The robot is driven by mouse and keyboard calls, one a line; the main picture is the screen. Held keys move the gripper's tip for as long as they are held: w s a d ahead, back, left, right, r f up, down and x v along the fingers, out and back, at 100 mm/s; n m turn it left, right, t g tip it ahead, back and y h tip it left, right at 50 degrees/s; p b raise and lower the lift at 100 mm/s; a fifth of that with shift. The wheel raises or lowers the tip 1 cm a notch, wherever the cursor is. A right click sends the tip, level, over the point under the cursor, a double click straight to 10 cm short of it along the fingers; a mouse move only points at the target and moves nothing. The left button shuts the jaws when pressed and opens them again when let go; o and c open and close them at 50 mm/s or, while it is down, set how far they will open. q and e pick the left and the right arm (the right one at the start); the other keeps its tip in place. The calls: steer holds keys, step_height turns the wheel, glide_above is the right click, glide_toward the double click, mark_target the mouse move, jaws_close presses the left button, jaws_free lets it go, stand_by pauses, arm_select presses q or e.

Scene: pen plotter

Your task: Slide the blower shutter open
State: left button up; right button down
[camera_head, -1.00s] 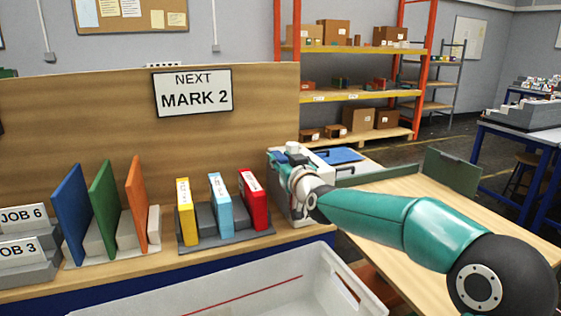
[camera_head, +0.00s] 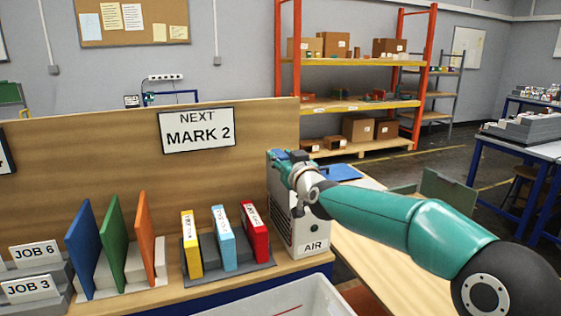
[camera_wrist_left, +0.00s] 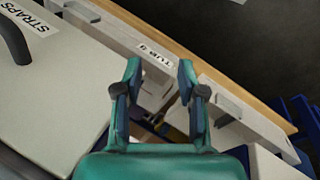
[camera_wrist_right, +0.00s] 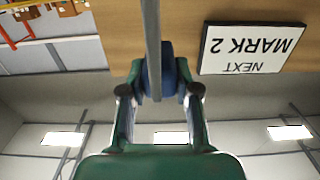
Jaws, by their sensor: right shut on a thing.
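The shutter itself is hard to make out. My left gripper (camera_wrist_left: 159,70) is open and empty above grey labelled boxes, seen only in the left wrist view.
Left of the blower stand yellow, light blue and red binders (camera_head: 254,232), then blue, green and orange panels (camera_head: 113,240). A wooden back board (camera_head: 80,150) carries the NEXT MARK 2 sign (camera_head: 197,128). A white bin (camera_head: 285,300) is in front.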

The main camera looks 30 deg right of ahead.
steer(key=c, duration=0.8)
jaws_free()
steer(key=shift+c, duration=0.2)
steer(key=v, duration=1.2)
